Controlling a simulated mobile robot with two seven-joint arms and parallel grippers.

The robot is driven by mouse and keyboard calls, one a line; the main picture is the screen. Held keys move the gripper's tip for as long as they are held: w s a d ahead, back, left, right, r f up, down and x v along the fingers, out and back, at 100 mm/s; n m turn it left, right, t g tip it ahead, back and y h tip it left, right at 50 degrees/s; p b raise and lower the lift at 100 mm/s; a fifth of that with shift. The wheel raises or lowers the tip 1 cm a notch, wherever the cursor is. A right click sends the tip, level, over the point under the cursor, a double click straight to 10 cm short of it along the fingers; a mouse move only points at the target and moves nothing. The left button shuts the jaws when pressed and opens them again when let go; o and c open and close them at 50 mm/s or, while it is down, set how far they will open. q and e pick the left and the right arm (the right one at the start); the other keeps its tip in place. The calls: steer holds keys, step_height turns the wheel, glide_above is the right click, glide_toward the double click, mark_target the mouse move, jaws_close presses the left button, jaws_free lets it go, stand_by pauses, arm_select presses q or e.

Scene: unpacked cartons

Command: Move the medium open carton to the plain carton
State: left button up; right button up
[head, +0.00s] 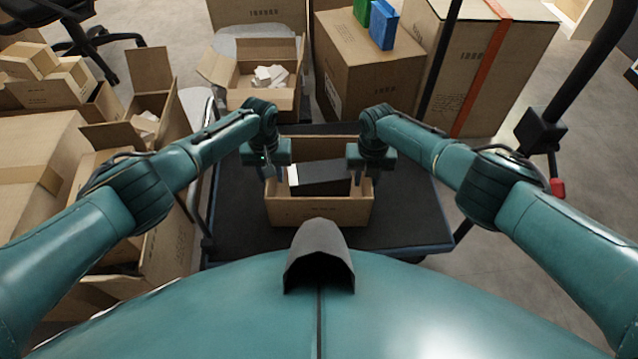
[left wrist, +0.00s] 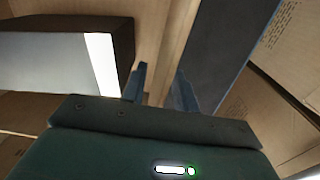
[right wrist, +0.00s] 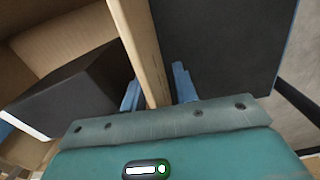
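The medium open carton (head: 318,212) is on the dark cart deck in front of me, with a black box with a white end (head: 322,180) tilted inside it. My left gripper (head: 266,172) straddles its left wall, fingers close on both faces; the wall shows between them in the left wrist view (left wrist: 162,88). My right gripper (head: 372,178) straddles the right wall likewise, seen in the right wrist view (right wrist: 156,90). Whether the carton touches the deck is hard to tell. A large carton without visible print (head: 35,150), possibly the plain carton, stands at the left.
The cart deck (head: 410,215) has bare room around the carton. An open carton with white blocks (head: 240,98) stands behind. A closed carton (head: 370,75) bears green and blue items. A taped tall carton (head: 510,55) stands right. Open cartons crowd the left; floor shows right.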

arm_select(q)
jaws_close()
arm_select(e)
jaws_close()
arm_select(q)
steer(key=shift+r, duration=0.1)
arm_select(e)
steer(key=shift+r, duration=0.1)
